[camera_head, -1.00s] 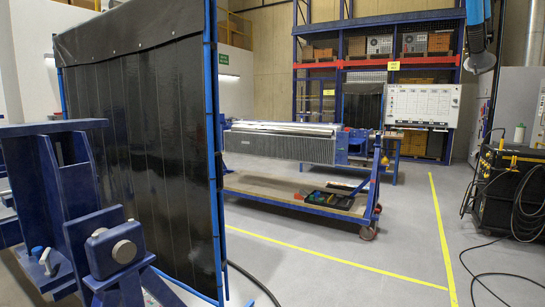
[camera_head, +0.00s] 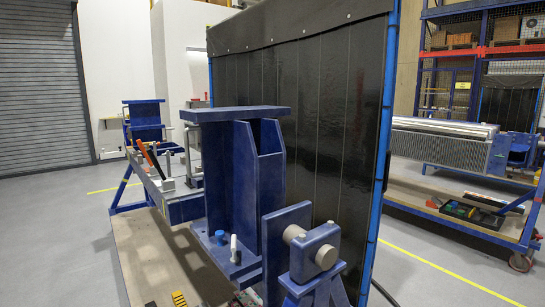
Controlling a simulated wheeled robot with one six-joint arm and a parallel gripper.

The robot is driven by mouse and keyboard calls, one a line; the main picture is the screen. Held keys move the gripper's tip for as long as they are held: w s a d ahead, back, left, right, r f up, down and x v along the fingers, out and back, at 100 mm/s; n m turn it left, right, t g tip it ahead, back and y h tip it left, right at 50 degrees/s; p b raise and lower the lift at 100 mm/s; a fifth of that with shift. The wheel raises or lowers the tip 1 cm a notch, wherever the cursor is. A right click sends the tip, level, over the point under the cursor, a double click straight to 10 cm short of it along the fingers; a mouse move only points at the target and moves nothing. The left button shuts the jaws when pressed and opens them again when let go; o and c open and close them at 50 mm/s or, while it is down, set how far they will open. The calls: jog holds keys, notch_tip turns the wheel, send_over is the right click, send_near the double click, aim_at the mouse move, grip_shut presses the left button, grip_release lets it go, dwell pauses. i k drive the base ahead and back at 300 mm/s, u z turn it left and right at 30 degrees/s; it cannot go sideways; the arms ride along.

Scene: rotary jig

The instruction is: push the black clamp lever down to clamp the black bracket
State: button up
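The blue rotary jig (camera_head: 245,185) stands in the left and middle of the head view, with its near blue end upright and pivot block (camera_head: 313,250) close to me. A slim black lever-like part (camera_head: 152,160) leans above the jig's grey beam, beside an orange part (camera_head: 142,152). It may be the clamp lever, but it is too small to be sure whether it is up or down. I cannot pick out the black bracket. My gripper is not in view.
A black welding curtain (camera_head: 310,110) on a blue frame (camera_head: 382,150) stands behind the jig. A blue cart (camera_head: 460,218) is at the right. Grey floor (camera_head: 65,235) is open at the left, before a roller shutter (camera_head: 38,90).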

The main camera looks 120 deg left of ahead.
aim_at(150, 152)
jog(key=u, duration=5.45)
jog(key=i, duration=6)
jog(key=z, duration=2.35)
